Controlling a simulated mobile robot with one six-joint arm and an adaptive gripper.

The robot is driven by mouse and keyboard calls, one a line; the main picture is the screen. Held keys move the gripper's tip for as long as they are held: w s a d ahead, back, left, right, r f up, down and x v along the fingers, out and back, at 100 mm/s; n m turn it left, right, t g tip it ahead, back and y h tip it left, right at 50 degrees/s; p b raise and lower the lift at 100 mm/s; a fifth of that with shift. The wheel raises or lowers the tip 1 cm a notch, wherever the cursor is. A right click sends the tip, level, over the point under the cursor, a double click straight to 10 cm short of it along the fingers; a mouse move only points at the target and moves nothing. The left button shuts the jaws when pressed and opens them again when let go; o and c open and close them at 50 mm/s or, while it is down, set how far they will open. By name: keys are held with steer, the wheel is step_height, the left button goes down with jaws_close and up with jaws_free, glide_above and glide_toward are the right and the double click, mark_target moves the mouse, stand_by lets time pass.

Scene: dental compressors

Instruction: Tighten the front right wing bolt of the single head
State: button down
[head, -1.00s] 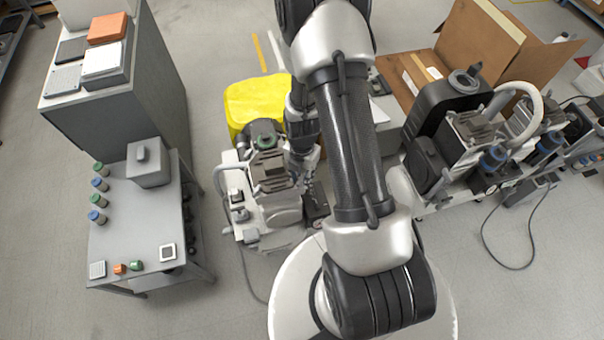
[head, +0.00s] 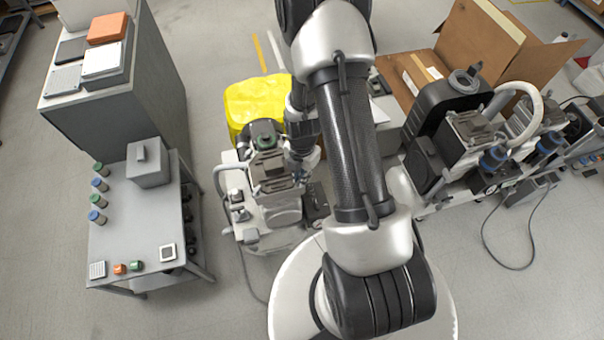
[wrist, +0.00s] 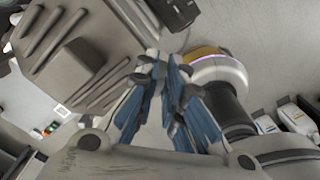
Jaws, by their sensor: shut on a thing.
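The single-head compressor (head: 272,172) stands left of my arm in the head view, with a grey ribbed head and a green-topped part behind it. The ribbed head (wrist: 75,70) fills the upper left of the wrist view. My gripper (wrist: 165,62) is at the edge of this head, its blue-padded fingers close together. It is shut on a small grey piece, which I take for the front right wing bolt; the fingers hide most of it and I cannot tell how far it is screwed in. In the head view my arm partly covers the gripper.
A grey table (head: 135,215) with several knobs is at left, beside a tall cabinet (head: 125,85). Another compressor (head: 470,140) and an open cardboard box (head: 500,50) are at right. Floor is clear between table and compressor.

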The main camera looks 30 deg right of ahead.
steer(key=m, duration=0.4)
steer(key=shift+s, duration=0.15)
steer(key=m, duration=0.4)
steer(key=shift+s+m, duration=0.15)
steer(key=shift+m, duration=0.15)
steer(key=m, duration=0.4)
steer(key=shift+s+m, duration=0.1)
steer(key=shift+m, duration=0.2)
steer(key=shift+s+a+m, duration=0.1)
steer(key=shift+a+m, duration=0.05)
steer(key=shift+m, duration=1.65)
steer(key=c, duration=1.7)
jaws_free()
